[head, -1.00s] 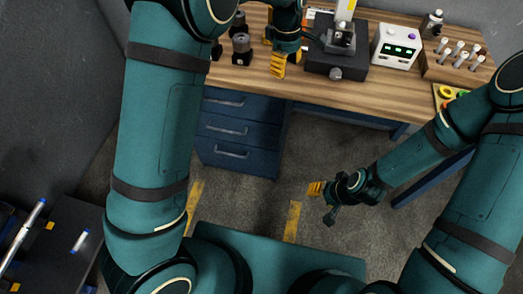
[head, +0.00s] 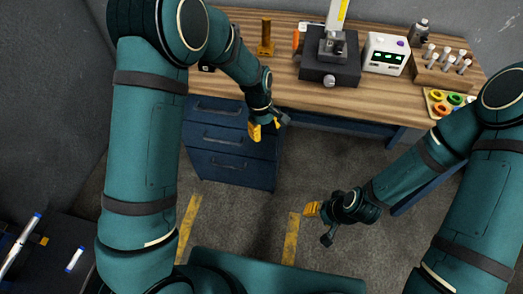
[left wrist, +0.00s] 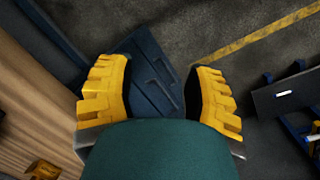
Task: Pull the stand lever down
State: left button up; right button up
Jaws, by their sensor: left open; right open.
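The stand (head: 331,62) is a dark block with a grey upright carrying a yellow strip, at the back of the wooden bench in the head view. Its lever cannot be clearly made out; an orange part (head: 297,40) shows just left of the stand. My left gripper (head: 263,129) is open and empty, in front of the bench edge and over the drawers, apart from the stand. Its two yellow fingers stand wide apart in the left wrist view (left wrist: 158,100). My right gripper (head: 314,211) is open and empty, low over the floor.
A brass-coloured post (head: 265,38) stands on the bench (head: 380,103) left of the stand. A white meter (head: 386,54), a rack of pins (head: 445,70) and a tray of coloured rings (head: 440,103) are to the right. Blue drawers (head: 225,150) are below.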

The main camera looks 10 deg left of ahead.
pick_arm(q)
jog(key=s+f+m, duration=0.1)
jog(key=s+f, duration=0.2)
jog(key=f, duration=0.2)
jog(key=shift+s+a+m+b, duration=0.2)
jog(key=shift+s+m+b, duration=0.1)
jog(key=shift+s+m, duration=0.1)
jog(key=shift+r, duration=0.1)
